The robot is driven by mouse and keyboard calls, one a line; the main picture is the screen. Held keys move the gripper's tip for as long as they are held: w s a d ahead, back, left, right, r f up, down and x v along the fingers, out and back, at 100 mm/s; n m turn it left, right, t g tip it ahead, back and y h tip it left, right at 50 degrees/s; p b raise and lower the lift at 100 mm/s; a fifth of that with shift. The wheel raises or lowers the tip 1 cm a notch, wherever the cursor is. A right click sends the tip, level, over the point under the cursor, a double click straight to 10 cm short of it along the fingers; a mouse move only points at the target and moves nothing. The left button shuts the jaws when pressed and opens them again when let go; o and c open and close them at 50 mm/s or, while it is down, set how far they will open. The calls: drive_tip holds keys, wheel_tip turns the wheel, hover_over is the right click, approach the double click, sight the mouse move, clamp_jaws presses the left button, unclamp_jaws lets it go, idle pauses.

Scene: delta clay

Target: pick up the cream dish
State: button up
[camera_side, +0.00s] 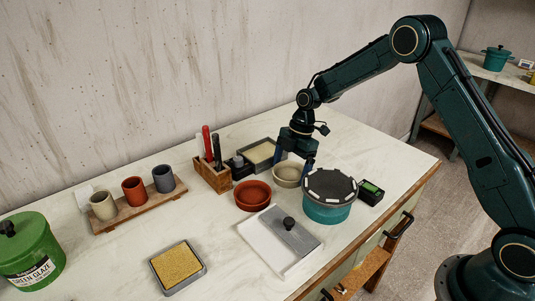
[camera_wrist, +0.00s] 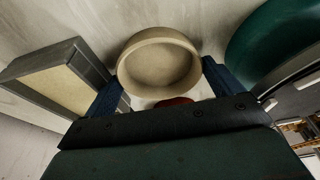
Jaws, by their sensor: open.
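The cream dish (camera_side: 287,175) is a small round bowl. It stands upright on the table between the terracotta dish and the teal round stand in the side view. In the wrist view the cream dish (camera_wrist: 159,62) lies ahead of and between my two blue fingers. My gripper (camera_side: 297,160) is over the dish from behind in the side view. In the wrist view my gripper (camera_wrist: 161,80) is open, with one finger at each side of the dish. I cannot tell whether either finger touches it. The dish looks empty.
The teal stand with a dark top (camera_side: 327,209) is close on the right. A terracotta dish (camera_side: 252,195) is close at front left. A grey tray (camera_side: 248,147) with a pale pad is behind. A white board (camera_side: 270,251) lies in front.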

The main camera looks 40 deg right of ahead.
sight(290, 175)
idle(0.4)
drive_tip(key=c, duration=0.7)
drive_tip(key=shift+r, duration=0.15)
wheel_tip(290, 175, up, 20)
idle(0.4)
idle(0.6)
